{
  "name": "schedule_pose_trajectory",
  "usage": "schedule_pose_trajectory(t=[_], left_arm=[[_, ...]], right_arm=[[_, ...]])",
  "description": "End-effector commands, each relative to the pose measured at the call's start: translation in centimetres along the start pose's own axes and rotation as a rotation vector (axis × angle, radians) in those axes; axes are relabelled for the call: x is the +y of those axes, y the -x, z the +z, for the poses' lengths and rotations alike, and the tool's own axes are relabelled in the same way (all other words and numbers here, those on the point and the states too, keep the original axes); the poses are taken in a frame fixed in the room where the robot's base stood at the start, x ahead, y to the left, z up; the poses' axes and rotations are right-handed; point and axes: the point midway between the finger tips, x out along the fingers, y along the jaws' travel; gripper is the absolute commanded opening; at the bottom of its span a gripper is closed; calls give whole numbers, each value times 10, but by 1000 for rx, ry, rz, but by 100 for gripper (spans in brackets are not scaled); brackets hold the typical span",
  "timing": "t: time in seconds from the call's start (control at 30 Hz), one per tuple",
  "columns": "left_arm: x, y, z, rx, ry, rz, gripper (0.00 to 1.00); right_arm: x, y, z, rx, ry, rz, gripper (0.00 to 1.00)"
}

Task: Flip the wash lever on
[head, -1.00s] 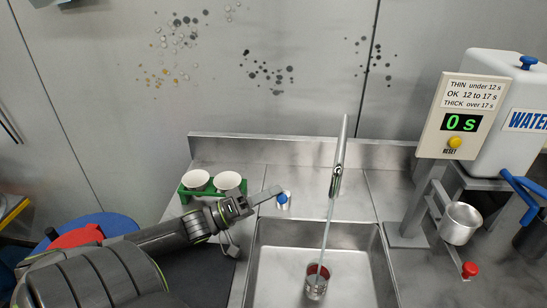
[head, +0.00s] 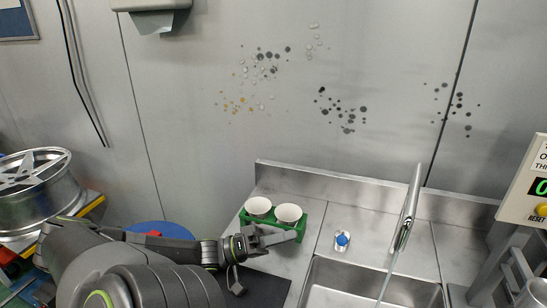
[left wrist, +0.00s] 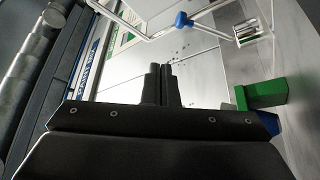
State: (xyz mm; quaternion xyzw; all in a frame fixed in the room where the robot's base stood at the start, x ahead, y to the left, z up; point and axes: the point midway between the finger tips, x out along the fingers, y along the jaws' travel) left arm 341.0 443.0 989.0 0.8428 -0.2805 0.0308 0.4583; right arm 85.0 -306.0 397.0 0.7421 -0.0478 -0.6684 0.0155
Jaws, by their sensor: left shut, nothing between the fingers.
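The small lever with a blue knob (head: 343,239) stands on the steel counter behind the sink (head: 372,270), left of the tall spout (head: 405,215). A thin stream-like line runs down from the spout into the sink. My left gripper (head: 297,237) is shut and empty. It points right, in front of the green cup rack, with a gap between its tips and the blue knob. In the left wrist view its closed fingers (left wrist: 160,85) show at the middle. A blue knob on a bent rod (left wrist: 182,19) is above them there; I cannot tell whether it is the same lever.
Two white cups (head: 289,214) sit in the green rack (head: 301,229), close behind my left gripper. The steel backsplash (head: 330,180) runs along the wall. A metal wheel (head: 35,175) is at the far left. A timer panel (head: 530,190) stands at the right edge.

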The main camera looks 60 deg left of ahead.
Motion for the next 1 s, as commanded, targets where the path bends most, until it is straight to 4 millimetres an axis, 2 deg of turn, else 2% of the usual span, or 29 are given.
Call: schedule_pose_trajectory(t=[0.1,0.3,1.0], left_arm=[[4,15,-3,-2,1,-3,0],[7,25,-5,0,0,1,0],[7,25,-5,0,0,2,0]], right_arm=[[0,2,0,0,0,-1,36],[0,2,0,0,0,-1,36],[0,2,-1,1,0,-1,36]])
